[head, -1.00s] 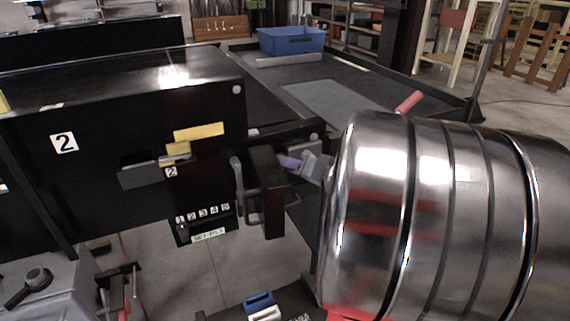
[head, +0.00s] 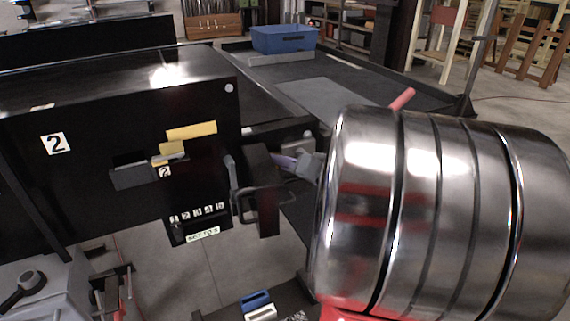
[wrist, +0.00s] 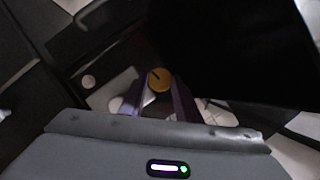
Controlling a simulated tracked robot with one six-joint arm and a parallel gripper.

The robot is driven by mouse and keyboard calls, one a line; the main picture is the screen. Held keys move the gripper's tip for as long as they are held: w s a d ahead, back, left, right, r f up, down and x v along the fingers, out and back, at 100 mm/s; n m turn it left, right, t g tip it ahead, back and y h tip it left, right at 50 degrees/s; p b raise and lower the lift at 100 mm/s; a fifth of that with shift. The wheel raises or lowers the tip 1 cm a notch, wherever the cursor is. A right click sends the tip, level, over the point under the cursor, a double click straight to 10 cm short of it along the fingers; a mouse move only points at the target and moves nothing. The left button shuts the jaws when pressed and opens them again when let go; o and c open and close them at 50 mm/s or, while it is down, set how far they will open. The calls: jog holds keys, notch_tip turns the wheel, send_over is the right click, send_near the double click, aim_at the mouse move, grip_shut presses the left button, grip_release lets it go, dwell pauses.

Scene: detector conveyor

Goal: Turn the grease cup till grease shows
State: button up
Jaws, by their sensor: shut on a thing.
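The grease cup is a round brass-yellow cap with a dark mark on its face (wrist: 159,79). In the wrist view it sits between the purple fingers of my gripper (wrist: 160,94), which are shut on it. I cannot make out any grease around the cup. The cup is hidden there.
A black upright block (head: 268,170) with a metal loop (head: 262,190) stands close to my gripper. A blue bin (head: 284,39) sits on the conveyor's far end. A panel numbered one to five (head: 197,222) hangs below the housing. Pale floor shows beneath.

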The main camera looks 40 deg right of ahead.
jog(key=shift+s+d+f, duration=0.1)
jog(key=shift+d+f+m+t+y, duration=0.15)
jog(key=shift+m+t+y, duration=0.25)
jog(key=shift+m, duration=0.75)
jog(key=shift+a+f+m+t+y, duration=0.2)
jog(key=shift+m+t, duration=0.35)
jog(key=shift+m, duration=0.55)
jog(key=shift+d+f+m+t+y, duration=0.15)
jog(key=shift+m+t+y, duration=0.3)
jog(key=shift+m, duration=0.7)
jog(key=o, duration=1)
jog(key=shift+r, duration=0.15)
jog(key=shift+o, duration=0.2)
jog(key=shift+s, duration=0.1)
